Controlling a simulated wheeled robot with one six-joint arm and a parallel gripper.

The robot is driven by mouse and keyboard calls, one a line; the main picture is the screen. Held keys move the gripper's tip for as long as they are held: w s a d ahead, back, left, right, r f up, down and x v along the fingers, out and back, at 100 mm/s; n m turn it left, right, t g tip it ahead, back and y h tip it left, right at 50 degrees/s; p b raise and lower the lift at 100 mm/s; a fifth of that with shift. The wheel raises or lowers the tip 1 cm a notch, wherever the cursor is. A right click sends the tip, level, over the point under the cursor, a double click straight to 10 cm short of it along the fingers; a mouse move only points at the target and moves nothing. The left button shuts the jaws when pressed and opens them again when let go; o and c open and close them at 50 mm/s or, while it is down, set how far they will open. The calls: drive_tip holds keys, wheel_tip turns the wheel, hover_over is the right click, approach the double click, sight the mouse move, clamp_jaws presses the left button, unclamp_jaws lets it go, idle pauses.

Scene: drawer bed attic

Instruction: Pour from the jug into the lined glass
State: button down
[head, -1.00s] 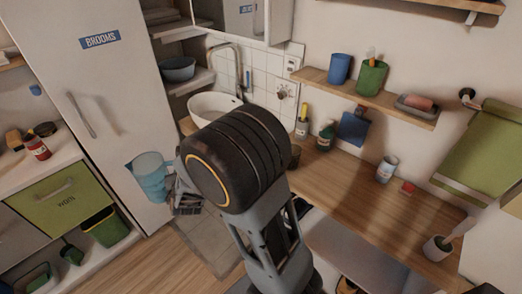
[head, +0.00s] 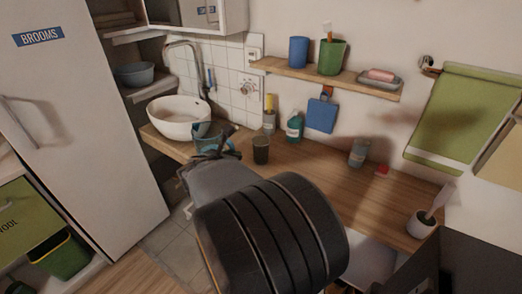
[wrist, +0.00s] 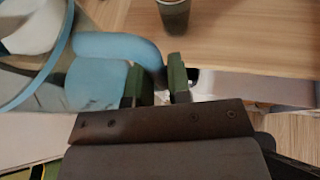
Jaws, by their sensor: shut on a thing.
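The blue translucent jug (head: 206,143) is near the front of the basin, partly hidden by my gripper (head: 222,150). In the wrist view my gripper (wrist: 156,88) is shut on the handle of the jug (wrist: 118,46), whose open rim shows at left. A dark glass (head: 261,149) stands upright on the wooden counter, just right of the jug and apart from it; it also shows in the wrist view (wrist: 174,14). A greyish glass (head: 358,153) with a band stands farther right. I cannot tell whether lines mark the dark glass.
The white basin (head: 179,117) is at the counter's left end. A teal bottle (head: 294,127) and a yellow-topped bottle (head: 269,117) stand behind the dark glass. A red block (head: 382,170) and a white pot (head: 421,223) are at right. The middle counter (head: 315,178) is clear.

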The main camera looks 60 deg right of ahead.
drive_tip(key=s+d+f+m+g+b, duration=0.1)
drive_tip(key=s+f+m+g+b, duration=0.1)
drive_tip(key=s, duration=0.7)
drive_tip(key=s+d+f+m+g+y+b, duration=0.1)
drive_tip(key=s+m+g, duration=0.4)
drive_tip(key=s, duration=0.5)
drive_tip(key=f+g+b, duration=0.1)
drive_tip(key=b, duration=0.1)
drive_tip(key=shift+d+f+b, duration=0.3)
drive_tip(key=shift+f, duration=0.05)
